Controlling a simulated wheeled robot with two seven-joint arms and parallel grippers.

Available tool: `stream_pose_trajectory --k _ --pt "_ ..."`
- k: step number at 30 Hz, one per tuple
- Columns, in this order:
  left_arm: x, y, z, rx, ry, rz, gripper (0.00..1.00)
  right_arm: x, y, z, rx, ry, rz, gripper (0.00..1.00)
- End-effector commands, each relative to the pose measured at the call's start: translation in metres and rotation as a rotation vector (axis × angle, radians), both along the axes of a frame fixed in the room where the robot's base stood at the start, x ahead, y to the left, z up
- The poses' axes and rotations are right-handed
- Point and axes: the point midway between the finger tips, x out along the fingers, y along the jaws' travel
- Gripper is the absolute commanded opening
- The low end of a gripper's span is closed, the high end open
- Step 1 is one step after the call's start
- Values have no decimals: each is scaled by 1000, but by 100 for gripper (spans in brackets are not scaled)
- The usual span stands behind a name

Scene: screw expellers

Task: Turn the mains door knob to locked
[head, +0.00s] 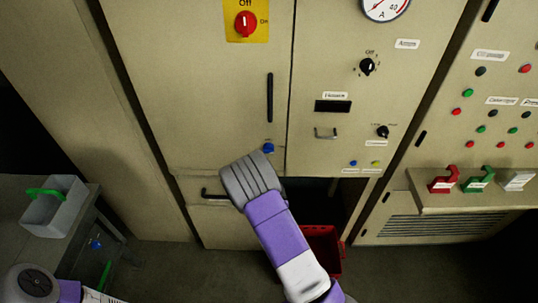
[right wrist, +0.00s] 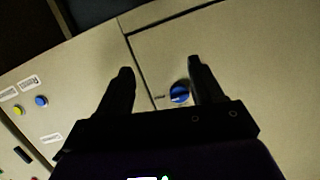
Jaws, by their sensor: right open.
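The blue door knob (head: 268,148) sits low on the tall beige mains door (head: 190,90), near the door's right edge. In the right wrist view the knob (right wrist: 180,94) shows between my open fingers, nearer the right-hand finger in that picture, with a small dark label beside it. My right gripper (right wrist: 161,70) is open and holds nothing. It faces the door; in the head view my grey right hand (head: 250,180) is just below the knob and hides the fingers. I cannot tell whether a finger touches the knob. My left gripper is out of view.
A red main switch (head: 245,24) is on a yellow plate above. A black door handle (head: 270,97) stands upright above the knob. A red crate (head: 322,250) is below. A side table with a grey tray (head: 52,207) is at left; a button console (head: 480,190) at right.

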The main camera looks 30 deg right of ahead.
Motion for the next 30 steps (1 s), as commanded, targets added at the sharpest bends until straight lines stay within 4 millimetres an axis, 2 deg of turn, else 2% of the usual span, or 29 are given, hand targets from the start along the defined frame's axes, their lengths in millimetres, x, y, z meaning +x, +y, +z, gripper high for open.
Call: stream_pose_trajectory --k 1,3,7,21,30 --pt "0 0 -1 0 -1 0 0 10 -3 24 -41 -89 2 66" --pt "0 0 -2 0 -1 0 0 17 -7 51 -81 -186 1 66" --pt "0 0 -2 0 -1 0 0 25 -12 75 -116 -272 0 66" --pt "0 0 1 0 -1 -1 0 81 -41 76 -117 -276 -1 66" --pt "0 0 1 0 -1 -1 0 89 -45 76 -117 -273 0 66"
